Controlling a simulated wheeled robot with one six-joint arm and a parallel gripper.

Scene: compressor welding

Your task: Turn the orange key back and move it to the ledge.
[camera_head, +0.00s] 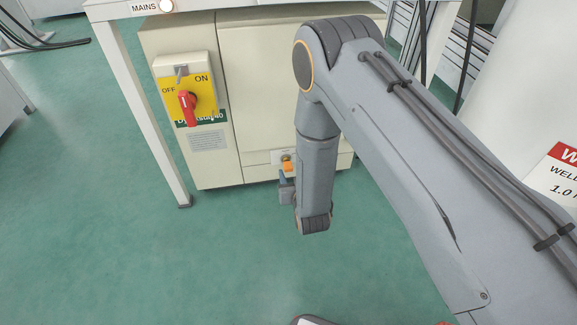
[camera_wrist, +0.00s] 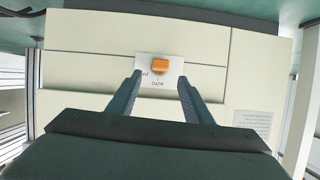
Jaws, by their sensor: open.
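The orange key (camera_head: 287,167) sits in a lock on a small light plate low on the front of the cream cabinet. It also shows in the wrist view (camera_wrist: 160,65) as an orange block at the upper middle of the plate (camera_wrist: 152,80). My gripper (camera_wrist: 158,80) is open, with one finger on each side of the plate and the key between and beyond the fingertips; no contact shows. In the head view my arm hides most of my gripper. I cannot make out a ledge for certain.
The cream cabinet (camera_head: 265,100) stands under a white-framed table (camera_head: 140,90). A red rotary switch (camera_head: 187,105) on a yellow plate, marked OFF and ON, is on its left part. A lamp marked MAINS (camera_head: 166,6) is above. The green floor (camera_head: 120,250) in front is clear.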

